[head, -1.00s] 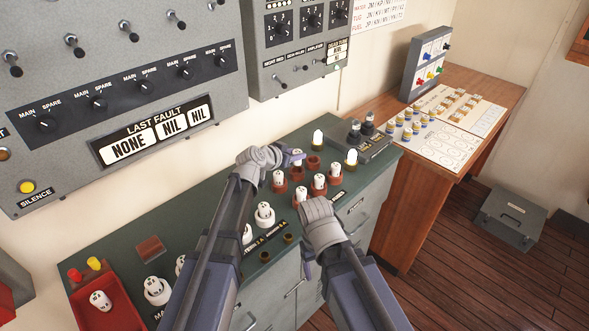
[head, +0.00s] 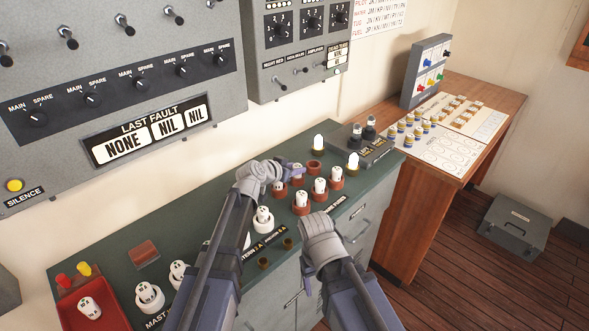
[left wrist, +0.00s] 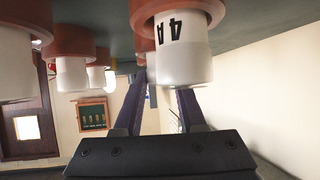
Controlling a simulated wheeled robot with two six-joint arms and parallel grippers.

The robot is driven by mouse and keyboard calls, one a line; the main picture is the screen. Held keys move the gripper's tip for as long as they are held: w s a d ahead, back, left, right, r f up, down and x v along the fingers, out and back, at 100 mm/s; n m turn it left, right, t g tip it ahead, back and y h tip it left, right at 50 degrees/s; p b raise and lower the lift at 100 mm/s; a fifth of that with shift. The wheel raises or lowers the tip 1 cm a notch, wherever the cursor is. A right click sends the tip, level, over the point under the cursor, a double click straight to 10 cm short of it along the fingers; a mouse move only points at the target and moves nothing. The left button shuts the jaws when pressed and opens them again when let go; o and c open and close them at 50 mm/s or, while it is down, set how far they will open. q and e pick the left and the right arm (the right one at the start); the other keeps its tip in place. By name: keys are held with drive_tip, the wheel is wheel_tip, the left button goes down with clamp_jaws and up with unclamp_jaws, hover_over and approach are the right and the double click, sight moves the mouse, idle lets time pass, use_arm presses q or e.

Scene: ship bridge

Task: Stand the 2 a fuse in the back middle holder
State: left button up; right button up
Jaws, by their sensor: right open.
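In the head view, the brown-red fuse holders stand in two rows on the green bench. A white fuse (head: 297,169) stands at the back middle holder (head: 298,180); its marking is not readable. My left gripper (head: 287,164) is right beside it, partly hidden by its own wrist. In the left wrist view, which is upside down, the left fingers (left wrist: 160,88) are spread apart, with a white fuse marked 4 A (left wrist: 180,45) close in front. My right gripper (head: 308,284) is open and empty, low in front of the bench.
The back right holder (head: 315,167) is empty. Front-row fuses (head: 320,187) stand close to my left arm. A red tray (head: 68,311) with a fuse is at the left. A wooden desk (head: 490,95) stands at the right.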

use_arm(q)
drive_tip(key=o, duration=0.4)
drive_tip(key=shift+r+p, duration=0.3)
drive_tip(key=shift+p, duration=0.05)
drive_tip(key=p+v, duration=0.5)
drive_tip(key=v, duration=0.7)
drive_tip(key=shift+p, duration=0.4)
